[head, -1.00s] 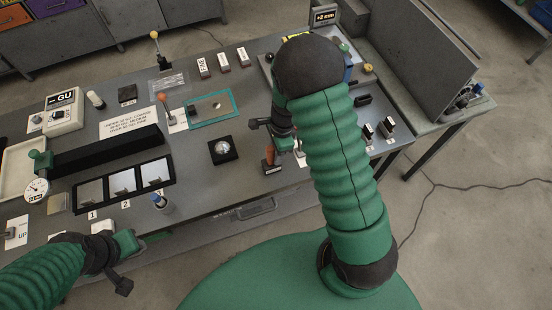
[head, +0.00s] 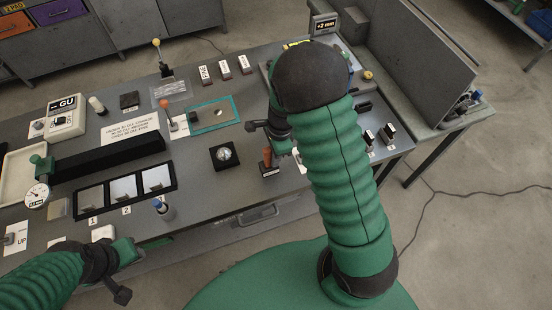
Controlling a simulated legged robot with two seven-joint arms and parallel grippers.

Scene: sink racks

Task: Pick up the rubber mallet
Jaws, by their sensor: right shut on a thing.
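My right gripper (head: 273,150) is partly hidden behind my own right arm, near the front edge of the bench. It is shut on a small upright thing with an orange-brown handle and a dark lower end, which I take to be the rubber mallet (head: 267,158). Part of the mallet is hidden by the gripper, and I cannot tell whether its lower end touches the bench. My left gripper (head: 132,252) is low on the left by the bench's front edge; its fingers are too unclear to tell open from shut.
The grey bench (head: 205,190) carries a black square block with a round silvery piece (head: 224,155) left of the mallet, a teal-framed plate (head: 212,115), a long black bar (head: 110,158) and a three-window black frame (head: 125,188). A grey-walled unit (head: 425,60) stands at right.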

